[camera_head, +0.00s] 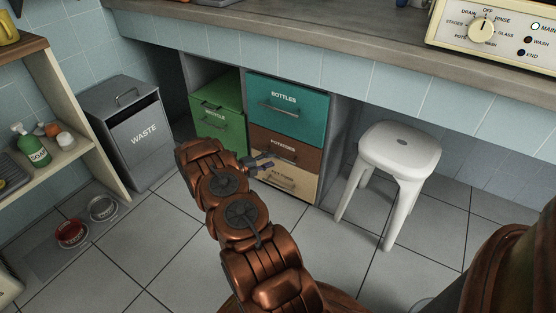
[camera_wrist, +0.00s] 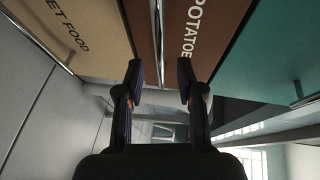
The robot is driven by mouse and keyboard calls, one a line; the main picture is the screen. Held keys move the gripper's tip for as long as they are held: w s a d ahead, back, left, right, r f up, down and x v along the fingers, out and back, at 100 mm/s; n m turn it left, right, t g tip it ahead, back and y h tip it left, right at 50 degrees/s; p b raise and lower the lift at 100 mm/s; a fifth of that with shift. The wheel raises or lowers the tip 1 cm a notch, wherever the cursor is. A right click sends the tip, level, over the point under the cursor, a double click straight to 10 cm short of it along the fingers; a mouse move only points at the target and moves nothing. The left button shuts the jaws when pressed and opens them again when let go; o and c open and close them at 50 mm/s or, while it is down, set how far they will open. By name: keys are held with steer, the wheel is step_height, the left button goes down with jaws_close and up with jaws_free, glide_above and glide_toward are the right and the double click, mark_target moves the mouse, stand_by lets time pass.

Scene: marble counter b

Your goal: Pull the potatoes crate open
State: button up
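The potatoes crate (camera_head: 298,152) has a brown front labelled POTATOES and sits between the teal bottles crate above and the tan pet food crate below. Its front looks about flush with theirs. My gripper (camera_head: 264,160) is at the left part of this front and partly covers it. In the wrist view the brown front (camera_wrist: 197,55) fills the upper middle, turned sideways. A thin metal bar, apparently the handle (camera_wrist: 156,35), runs between the two fingers of my gripper (camera_wrist: 159,73). The fingers are open, one on each side of the bar. I cannot tell whether they touch it.
The bottles crate (camera_head: 288,108) and pet food crate (camera_head: 295,180) adjoin closely. A green crate (camera_head: 218,125) stands to the left, with a grey waste bin (camera_head: 135,135) beyond it. A white stool (camera_head: 400,150) stands to the right.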

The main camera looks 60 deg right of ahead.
mark_target(278, 157)
steer(key=shift+b+x, duration=0.65)
steer(key=shift+x, duration=1.8)
steer(key=shift+c, duration=0.3)
jaws_close()
